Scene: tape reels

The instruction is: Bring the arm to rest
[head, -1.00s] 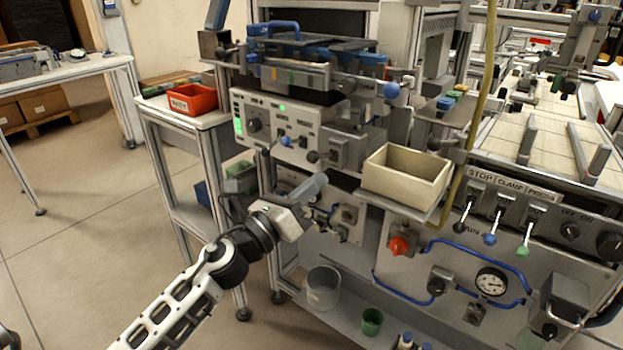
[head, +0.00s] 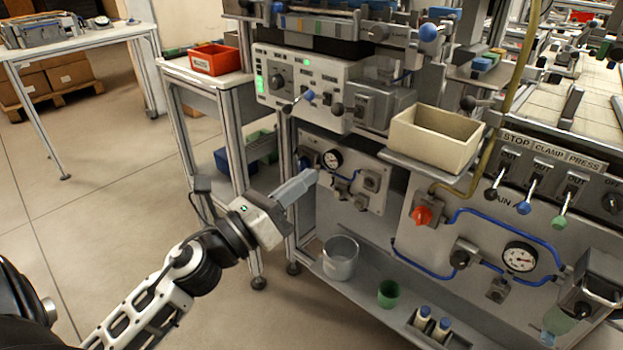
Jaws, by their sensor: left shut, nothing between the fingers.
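My left gripper (head: 306,181) is in the head view, at the end of my white and black left arm, which comes in from the lower left. Its grey fingers are together, with nothing between them. It hangs in the air in front of the lower machine panel (head: 345,225), near a small pressure gauge (head: 332,159). I cannot tell how far the fingertips are from the panel. My right gripper is out of view.
A beige bin (head: 435,139) sits on a shelf right of the gripper. A red bin (head: 215,59) stands on a side stand at the left. A clear beaker (head: 340,258) and a green cup (head: 388,293) stand on the low shelf. The floor (head: 90,200) at left is clear.

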